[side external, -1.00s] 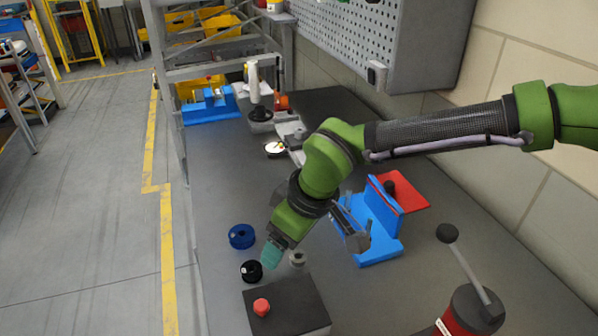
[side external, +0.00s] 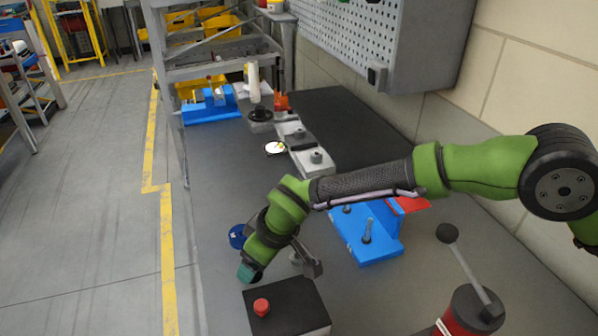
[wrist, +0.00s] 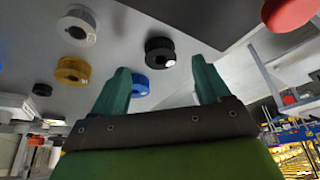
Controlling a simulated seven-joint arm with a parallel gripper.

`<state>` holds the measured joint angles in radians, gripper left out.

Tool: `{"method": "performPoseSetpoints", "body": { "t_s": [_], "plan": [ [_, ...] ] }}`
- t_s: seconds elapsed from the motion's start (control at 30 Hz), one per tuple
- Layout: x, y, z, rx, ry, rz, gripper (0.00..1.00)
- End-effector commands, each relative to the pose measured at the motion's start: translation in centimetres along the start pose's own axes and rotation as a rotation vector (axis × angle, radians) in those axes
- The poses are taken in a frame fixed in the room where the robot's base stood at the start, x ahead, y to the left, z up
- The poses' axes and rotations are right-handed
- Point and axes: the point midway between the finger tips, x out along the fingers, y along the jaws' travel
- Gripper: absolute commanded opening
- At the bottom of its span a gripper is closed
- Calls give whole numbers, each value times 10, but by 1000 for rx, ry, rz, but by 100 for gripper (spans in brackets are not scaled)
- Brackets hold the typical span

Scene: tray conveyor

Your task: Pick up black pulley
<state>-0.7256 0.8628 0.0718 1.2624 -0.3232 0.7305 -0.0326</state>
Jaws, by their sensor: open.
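The black pulley (wrist: 160,53) shows in the wrist view, just beyond and between my fingertips and apart from them. In the side view it is hidden behind my gripper (side external: 248,272), which points down beside the dark box. My gripper, with its two teal fingers, also shows in the wrist view (wrist: 161,68). It is open and nothing is between its fingers.
A blue pulley (side external: 237,236) lies just behind my gripper. In the wrist view, a white pulley (wrist: 77,25) and a gold pulley (wrist: 72,69) lie to the left. A dark box with a red button (side external: 261,306) stands close by. A blue fixture (side external: 375,250) is at right.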

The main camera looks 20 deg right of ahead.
Motion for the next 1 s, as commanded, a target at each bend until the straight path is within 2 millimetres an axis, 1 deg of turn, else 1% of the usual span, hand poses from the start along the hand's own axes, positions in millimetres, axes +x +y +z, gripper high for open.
{"method": "performPoseSetpoints", "body": {
  "t_s": [0.03, 0.1, 0.23, 0.33, 0.53, 0.93, 1.0],
  "plan": [
    [10, 0, 1, 0, -3, 0, 76],
    [22, -1, 0, 0, -2, 0, 76],
    [36, -1, -1, 0, -1, -1, 76],
    [41, -1, -1, -1, 0, -2, 76],
    [41, -1, -1, -1, 1, -2, 76],
    [41, -1, -1, -1, 0, -2, 15],
    [40, -1, -1, -1, 1, -2, 14]
  ]
}}
